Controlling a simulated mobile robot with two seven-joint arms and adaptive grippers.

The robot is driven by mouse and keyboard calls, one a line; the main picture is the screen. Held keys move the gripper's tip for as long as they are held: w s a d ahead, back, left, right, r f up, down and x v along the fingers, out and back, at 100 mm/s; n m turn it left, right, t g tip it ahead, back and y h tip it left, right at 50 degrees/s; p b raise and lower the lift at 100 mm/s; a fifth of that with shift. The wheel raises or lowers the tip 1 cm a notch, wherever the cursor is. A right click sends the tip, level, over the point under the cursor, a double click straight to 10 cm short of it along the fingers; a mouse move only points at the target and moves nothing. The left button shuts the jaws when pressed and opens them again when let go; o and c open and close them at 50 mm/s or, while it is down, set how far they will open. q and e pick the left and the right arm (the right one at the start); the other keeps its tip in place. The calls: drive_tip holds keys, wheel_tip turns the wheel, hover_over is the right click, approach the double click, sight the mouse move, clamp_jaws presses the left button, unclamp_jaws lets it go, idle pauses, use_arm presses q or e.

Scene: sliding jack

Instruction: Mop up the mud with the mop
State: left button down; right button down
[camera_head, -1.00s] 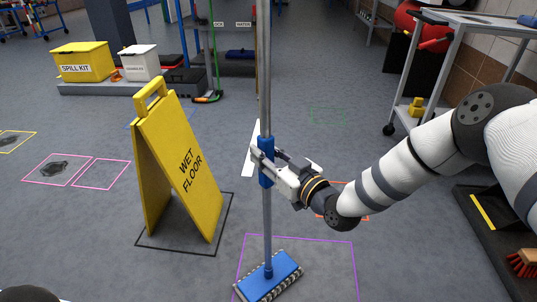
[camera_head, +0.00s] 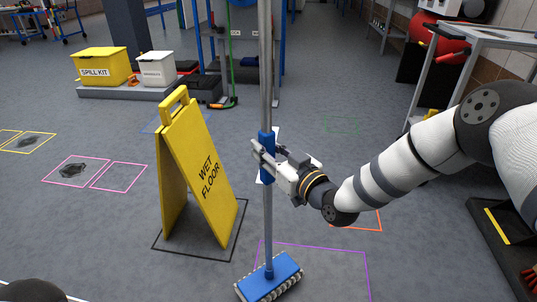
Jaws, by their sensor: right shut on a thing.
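The mop stands upright in front of me, with a grey pole, a blue grip sleeve and a blue head (camera_head: 270,277) with a grey-and-white fringe low in the picture. My right gripper (camera_head: 264,160) is shut on the mop's blue sleeve. The mop head is at the left edge of a purple floor outline; I cannot tell whether it touches the floor. A dark mud patch (camera_head: 73,170) lies in a pink outline at the left. Another dark patch (camera_head: 30,141) lies in a yellow outline farther left. My left gripper is not in view.
A yellow wet floor sign (camera_head: 200,175) stands just left of the mop. A yellow spill kit box (camera_head: 100,66) and a white box (camera_head: 157,68) sit on a low platform behind. A grey cart (camera_head: 433,75) is at the right. Floor between the sign and the pink outlines is clear.

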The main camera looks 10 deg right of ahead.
sight(271, 138)
drive_tip(key=shift+r+p, duration=1.05)
drive_tip(key=shift+r, duration=1)
drive_tip(key=shift+f, duration=0.1)
